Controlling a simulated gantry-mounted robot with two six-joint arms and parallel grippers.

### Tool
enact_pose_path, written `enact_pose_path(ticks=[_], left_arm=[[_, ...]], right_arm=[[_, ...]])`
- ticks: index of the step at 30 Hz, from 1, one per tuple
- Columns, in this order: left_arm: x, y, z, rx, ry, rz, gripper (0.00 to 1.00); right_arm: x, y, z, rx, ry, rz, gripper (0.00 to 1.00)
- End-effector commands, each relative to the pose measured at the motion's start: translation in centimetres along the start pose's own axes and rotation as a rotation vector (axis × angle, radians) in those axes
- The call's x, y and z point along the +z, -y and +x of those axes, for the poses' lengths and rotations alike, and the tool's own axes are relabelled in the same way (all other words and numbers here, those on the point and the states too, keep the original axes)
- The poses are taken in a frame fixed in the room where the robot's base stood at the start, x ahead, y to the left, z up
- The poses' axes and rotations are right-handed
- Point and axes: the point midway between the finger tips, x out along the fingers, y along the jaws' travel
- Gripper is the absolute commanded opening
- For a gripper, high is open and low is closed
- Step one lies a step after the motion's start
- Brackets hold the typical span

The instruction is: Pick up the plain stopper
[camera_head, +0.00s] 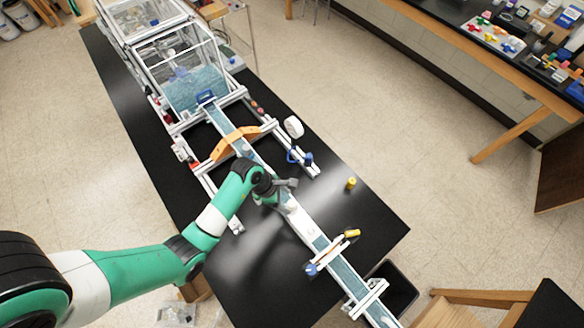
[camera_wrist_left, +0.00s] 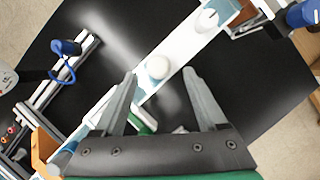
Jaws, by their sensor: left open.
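Two white, rounded stopper-like pieces sit on the white part of the long rail (camera_head: 304,226). In the left wrist view, the nearer one (camera_wrist_left: 157,67) is a smooth, plain round knob. The farther one (camera_wrist_left: 207,20) is near the top edge; I cannot tell its exact shape. My left gripper (camera_head: 286,193) is open above the rail. In the left wrist view its two fingers (camera_wrist_left: 160,75) point at the plain knob, which appears between the tips; nothing is held. In the head view my arm and gripper partly cover this area. My right gripper does not show.
The rail runs across the black table (camera_head: 240,275). An orange bracket (camera_head: 232,141), a blue clamp (camera_head: 300,157), a white disc (camera_head: 293,127) and a small yellow piece (camera_head: 351,183) are around it. A yellow-handled crosspiece (camera_head: 335,250) crosses the rail's front part. A clear enclosure (camera_head: 180,65) stands behind.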

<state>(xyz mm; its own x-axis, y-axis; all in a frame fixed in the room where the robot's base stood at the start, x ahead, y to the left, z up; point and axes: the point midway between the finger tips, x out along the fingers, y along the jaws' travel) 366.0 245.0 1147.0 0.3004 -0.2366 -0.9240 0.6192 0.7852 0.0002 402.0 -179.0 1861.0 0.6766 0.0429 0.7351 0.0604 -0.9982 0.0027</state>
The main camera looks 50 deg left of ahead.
Motion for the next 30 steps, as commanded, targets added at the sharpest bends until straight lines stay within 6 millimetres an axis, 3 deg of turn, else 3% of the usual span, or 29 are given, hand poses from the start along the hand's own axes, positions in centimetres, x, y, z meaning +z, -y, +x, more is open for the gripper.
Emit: enact_pose_path(ticks=[9, 18, 30], left_arm=[[-0.1, -0.3, 4.2, -0.003, -0.001, 0.001, 0.74], [-0.2, -0.3, 5.0, 0.000, 0.000, 0.001, 0.74], [-0.2, -0.3, 5.0, 0.000, 0.000, 0.001, 0.04]], right_arm=[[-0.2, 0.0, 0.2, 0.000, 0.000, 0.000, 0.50], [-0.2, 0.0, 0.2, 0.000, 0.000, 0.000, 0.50], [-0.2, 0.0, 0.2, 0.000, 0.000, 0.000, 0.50]])
